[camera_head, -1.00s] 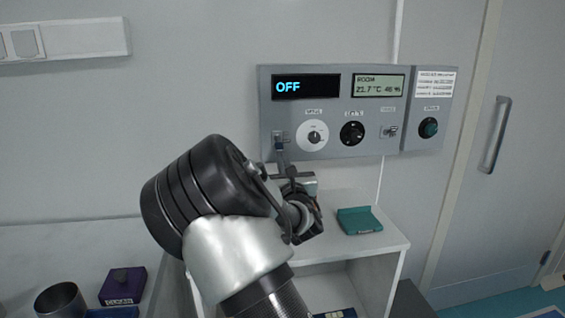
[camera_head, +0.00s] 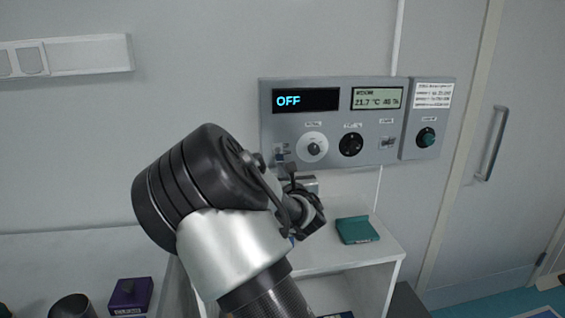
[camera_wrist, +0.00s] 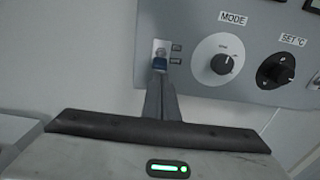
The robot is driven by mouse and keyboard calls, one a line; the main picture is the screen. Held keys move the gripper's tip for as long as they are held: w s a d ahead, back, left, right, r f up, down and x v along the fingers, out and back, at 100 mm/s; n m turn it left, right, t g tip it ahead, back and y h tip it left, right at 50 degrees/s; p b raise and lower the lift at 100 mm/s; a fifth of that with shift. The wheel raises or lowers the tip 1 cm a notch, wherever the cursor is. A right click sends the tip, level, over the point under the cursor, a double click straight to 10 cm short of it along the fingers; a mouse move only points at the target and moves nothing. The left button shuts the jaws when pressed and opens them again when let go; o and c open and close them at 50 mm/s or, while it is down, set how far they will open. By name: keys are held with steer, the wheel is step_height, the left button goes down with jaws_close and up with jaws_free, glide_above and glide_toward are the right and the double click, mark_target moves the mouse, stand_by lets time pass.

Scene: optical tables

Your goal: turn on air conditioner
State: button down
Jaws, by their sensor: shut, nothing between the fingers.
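The grey control panel (camera_head: 318,110) on the wall has a black display (camera_head: 306,100) that reads OFF in blue. The MODE knob (camera_wrist: 225,62) is white and black, right of the switch. In the head view my arm hides part of my gripper.
A black SET °C knob (camera_wrist: 277,70) is to the right. A second display (camera_head: 377,98) shows 21.7 °C. Below, a teal box (camera_head: 357,231) lies on a white shelf (camera_head: 310,260). A door handle (camera_head: 492,144) stands at right.

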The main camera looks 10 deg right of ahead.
mark_target(281, 156)
steer(key=r+g+p, duration=0.1)
steer(key=p, duration=0.1)
steer(key=r+p, duration=0.1)
steer(key=p, duration=0.1)
steer(key=r+g+p, duration=0.1)
steer(key=p, duration=0.2)
steer(key=shift+s+r+g, duration=0.25)
steer(key=shift+g, duration=0.05)
steer(key=g+p, duration=0.1)
steer(key=p, duration=0.1)
steer(key=r+g+p, duration=0.1)
steer(key=p, duration=0.1)
steer(key=shift+d+g, duration=0.15)
steer(key=shift+g, duration=0.15)
steer(key=shift+s+f, duration=0.1)
steer(key=shift+f, duration=0.4)
steer(key=shift+r, duration=0.85)
